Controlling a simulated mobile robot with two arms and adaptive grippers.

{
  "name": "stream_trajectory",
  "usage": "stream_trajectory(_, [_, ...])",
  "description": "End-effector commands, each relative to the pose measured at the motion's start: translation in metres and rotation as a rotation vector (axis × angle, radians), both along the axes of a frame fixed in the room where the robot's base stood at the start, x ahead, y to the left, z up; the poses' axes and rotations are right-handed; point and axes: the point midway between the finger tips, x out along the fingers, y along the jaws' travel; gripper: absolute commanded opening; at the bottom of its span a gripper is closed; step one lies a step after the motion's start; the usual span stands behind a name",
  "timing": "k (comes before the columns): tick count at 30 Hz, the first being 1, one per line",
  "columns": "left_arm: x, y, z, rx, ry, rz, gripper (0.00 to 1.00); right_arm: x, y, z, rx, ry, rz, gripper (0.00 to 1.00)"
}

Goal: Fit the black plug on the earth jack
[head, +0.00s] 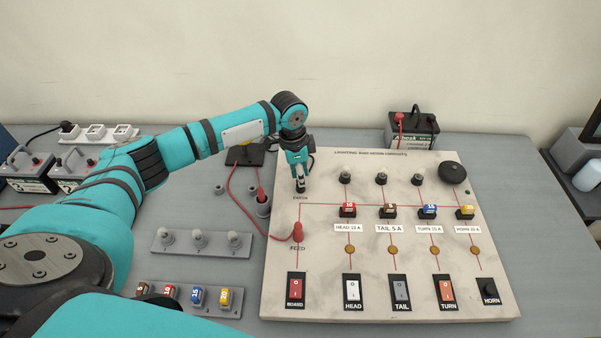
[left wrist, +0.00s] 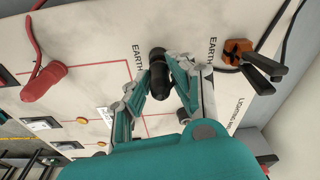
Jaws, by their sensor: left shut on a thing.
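My left gripper (head: 300,186) is above the upper left of the marble-look board (head: 320,250), by the printed EARTH label. In the left wrist view the gripper (left wrist: 158,92) is shut on the black plug (left wrist: 158,72), one finger on each side. The plug's far end meets or hovers just above the board beside the EARTH lettering; I cannot tell whether it is seated. The earth jack is hidden behind the plug and fingers. My right gripper is not in view.
A red plug (head: 297,232) stands at FEED, its red cable running left. In the left wrist view a clamp with an orange base (left wrist: 238,50) sits near a second EARTH label. Fuses, switches and a horn (head: 453,172) fill the board; a battery (head: 412,130) stands behind.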

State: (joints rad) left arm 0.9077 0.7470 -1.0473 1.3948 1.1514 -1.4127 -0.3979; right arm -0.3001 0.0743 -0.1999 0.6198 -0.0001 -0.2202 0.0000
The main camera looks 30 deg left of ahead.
Motion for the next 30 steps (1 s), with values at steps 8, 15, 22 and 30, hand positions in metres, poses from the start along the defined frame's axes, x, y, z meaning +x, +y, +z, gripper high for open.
stream_trajectory(8, [0.0, 0.0, -0.005, 0.0, -0.001, 0.0, 0.0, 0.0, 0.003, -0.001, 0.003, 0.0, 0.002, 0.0])
stream_trajectory(15, [0.0, 0.0, -0.006, 0.0, -0.001, -0.001, 0.0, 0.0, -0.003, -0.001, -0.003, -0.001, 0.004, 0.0])
stream_trajectory(22, [0.0, 0.0, -0.007, 0.001, -0.001, -0.001, 0.0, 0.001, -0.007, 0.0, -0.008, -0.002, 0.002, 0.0])
stream_trajectory(30, [0.0, 0.0, -0.011, 0.001, -0.001, -0.001, 0.0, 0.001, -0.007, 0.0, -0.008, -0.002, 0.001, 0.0])
